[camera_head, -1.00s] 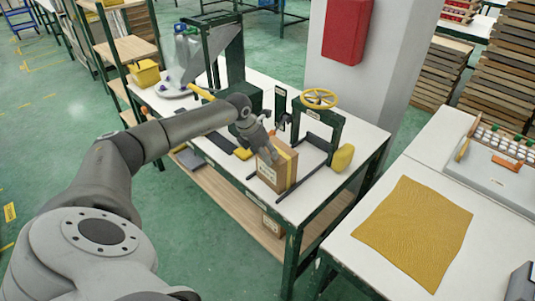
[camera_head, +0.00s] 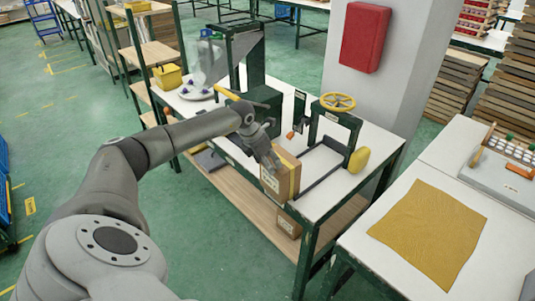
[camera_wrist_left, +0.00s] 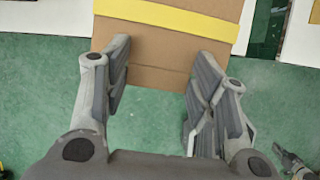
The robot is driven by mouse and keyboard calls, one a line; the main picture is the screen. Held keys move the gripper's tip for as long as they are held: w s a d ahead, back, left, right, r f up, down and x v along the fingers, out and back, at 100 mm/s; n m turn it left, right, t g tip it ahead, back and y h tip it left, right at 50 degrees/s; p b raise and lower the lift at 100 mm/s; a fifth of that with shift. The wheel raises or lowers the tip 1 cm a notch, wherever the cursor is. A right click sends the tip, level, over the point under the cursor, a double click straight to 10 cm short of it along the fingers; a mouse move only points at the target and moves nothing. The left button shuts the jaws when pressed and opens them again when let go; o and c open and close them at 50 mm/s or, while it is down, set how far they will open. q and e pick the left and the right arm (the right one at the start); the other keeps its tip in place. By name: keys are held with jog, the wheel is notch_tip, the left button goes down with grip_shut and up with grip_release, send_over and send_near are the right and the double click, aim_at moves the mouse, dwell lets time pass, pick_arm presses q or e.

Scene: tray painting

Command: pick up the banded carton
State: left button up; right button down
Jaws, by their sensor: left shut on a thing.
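The banded carton (camera_head: 284,180) is a brown box with a yellow band and a white label on its front. It stands upright at the front edge of the workbench. My left gripper (camera_head: 272,160) comes at it from above left. In the left wrist view, the fingers (camera_wrist_left: 160,85) are shut on the carton (camera_wrist_left: 160,62), with the yellow band beyond the fingertips. Green floor shows below the carton's near edge there. I cannot tell whether its underside touches the bench. A small grey jointed part at that view's lower right may be my right gripper (camera_wrist_left: 293,163); its jaws are unclear.
The white-topped workbench (camera_head: 318,202) carries a green frame with a yellow handwheel (camera_head: 338,101) just behind the carton. Another carton (camera_head: 287,222) sits on the shelf below. A table with a mustard cloth (camera_head: 430,235) stands at right. Green floor is clear in front.

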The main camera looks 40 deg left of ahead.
pick_arm(q)
jog(key=shift+s+f, duration=0.15)
jog(key=shift+f, duration=0.1)
jog(key=o, duration=1.2)
jog(key=shift+c, duration=0.2)
jog(key=shift+a, duration=0.1)
jog(key=shift+r, duration=0.1)
jog(key=v, duration=1.1)
jog(key=shift+r, duration=0.5)
